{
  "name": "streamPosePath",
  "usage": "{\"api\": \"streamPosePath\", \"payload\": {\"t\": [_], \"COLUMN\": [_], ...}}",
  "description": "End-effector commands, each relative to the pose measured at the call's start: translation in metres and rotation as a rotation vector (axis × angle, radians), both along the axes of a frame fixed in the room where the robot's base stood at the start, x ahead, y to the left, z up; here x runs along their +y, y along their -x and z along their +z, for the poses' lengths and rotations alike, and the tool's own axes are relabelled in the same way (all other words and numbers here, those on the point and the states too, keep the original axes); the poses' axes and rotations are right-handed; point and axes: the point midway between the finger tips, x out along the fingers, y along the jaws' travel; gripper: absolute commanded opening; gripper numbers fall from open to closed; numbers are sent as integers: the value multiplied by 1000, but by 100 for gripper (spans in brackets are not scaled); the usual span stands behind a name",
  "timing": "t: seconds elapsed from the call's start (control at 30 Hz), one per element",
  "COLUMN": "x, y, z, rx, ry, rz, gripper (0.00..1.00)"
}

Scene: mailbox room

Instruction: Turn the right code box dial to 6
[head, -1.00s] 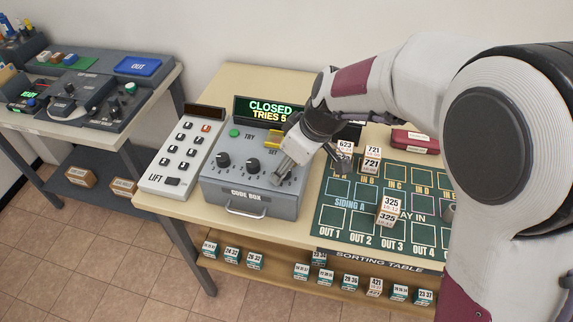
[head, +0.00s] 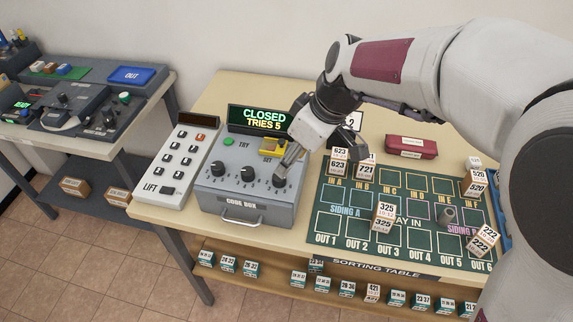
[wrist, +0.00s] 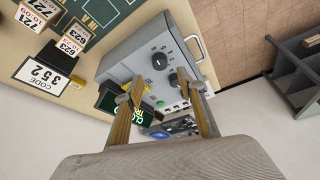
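The grey code box (head: 240,212) stands on the table, its display (head: 263,118) reading "CLOSED TRIES 5". Its left dial (head: 217,170) and middle dial (head: 247,174) show clearly. The right dial (head: 280,181) is a dark knob just below my fingertips. My gripper (head: 285,168) points down at it. In the wrist view my two fingers (wrist: 164,88) are spread apart with nothing between them. The right dial (wrist: 159,61) lies just beyond the gap, apart from the fingers, and the middle dial (wrist: 174,79) is by the right fingertip. The dial numbers are too small to read.
The yellow SET part (head: 270,146) is close beside my gripper, and the green TRY button (head: 228,142) is to its left. The LIFT keypad (head: 178,160) stands left of the box. Numbered blocks (head: 338,160) stand on the sorting mat. A card (wrist: 42,75) reads "CODE 352".

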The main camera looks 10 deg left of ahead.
Motion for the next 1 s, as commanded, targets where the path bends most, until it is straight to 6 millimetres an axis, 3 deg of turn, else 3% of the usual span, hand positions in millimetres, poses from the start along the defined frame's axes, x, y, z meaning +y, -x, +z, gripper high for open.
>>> {"api": "streamPosePath", "payload": {"t": [0.33, 1.0], "x": [-14, -15], "y": [5, 6], "z": [35, 38], "rx": [-1, 2], "ry": [0, 0], "rz": [0, -1], "gripper": [39, 39]}}
